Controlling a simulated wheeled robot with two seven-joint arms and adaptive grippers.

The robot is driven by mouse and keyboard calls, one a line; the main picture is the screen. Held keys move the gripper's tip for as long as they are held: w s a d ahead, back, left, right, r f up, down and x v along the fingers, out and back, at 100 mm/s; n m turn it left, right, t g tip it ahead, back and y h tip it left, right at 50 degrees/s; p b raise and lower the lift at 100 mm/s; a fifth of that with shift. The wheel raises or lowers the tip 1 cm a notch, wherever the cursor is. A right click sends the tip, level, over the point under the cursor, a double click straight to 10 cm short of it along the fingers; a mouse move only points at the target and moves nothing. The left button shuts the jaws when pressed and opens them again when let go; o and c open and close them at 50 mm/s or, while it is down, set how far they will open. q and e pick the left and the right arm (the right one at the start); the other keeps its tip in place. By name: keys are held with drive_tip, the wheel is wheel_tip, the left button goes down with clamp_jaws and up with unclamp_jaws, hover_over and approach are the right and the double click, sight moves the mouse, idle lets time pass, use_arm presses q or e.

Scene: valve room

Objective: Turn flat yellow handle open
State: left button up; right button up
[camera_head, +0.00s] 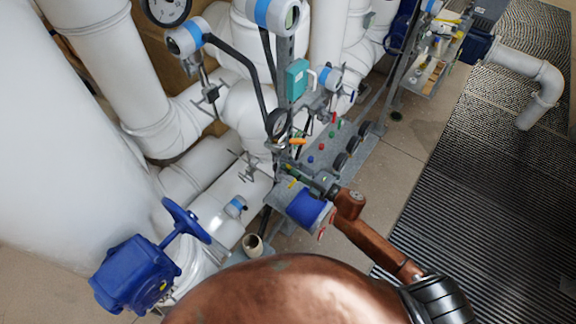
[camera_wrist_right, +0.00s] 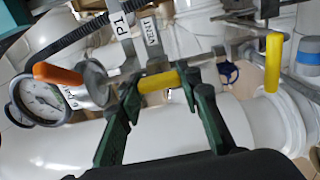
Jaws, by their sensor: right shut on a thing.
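A flat yellow handle (camera_wrist_right: 158,82) lies between the two green fingers of my right gripper (camera_wrist_right: 163,80) in the right wrist view. The gripper is shut on it, with a finger at each end of the visible yellow part. In the head view the handle is a small yellow spot (camera_head: 292,184) beside the valve panel, partly hidden. My right arm reaches to it from the lower right. My left gripper is not in view.
An orange handle (camera_wrist_right: 57,74) and a pressure gauge (camera_wrist_right: 42,100) are close on the left in the wrist view. Another yellow handle (camera_wrist_right: 273,62) hangs at the right. White pipes lie behind. A blue handwheel (camera_head: 186,220) stands at lower left in the head view.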

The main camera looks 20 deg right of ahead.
idle(0.4)
drive_tip(key=o, duration=1.2)
drive_tip(key=shift+s, duration=0.1)
drive_tip(key=v, duration=1.2)
drive_tip(key=shift+d, duration=0.1)
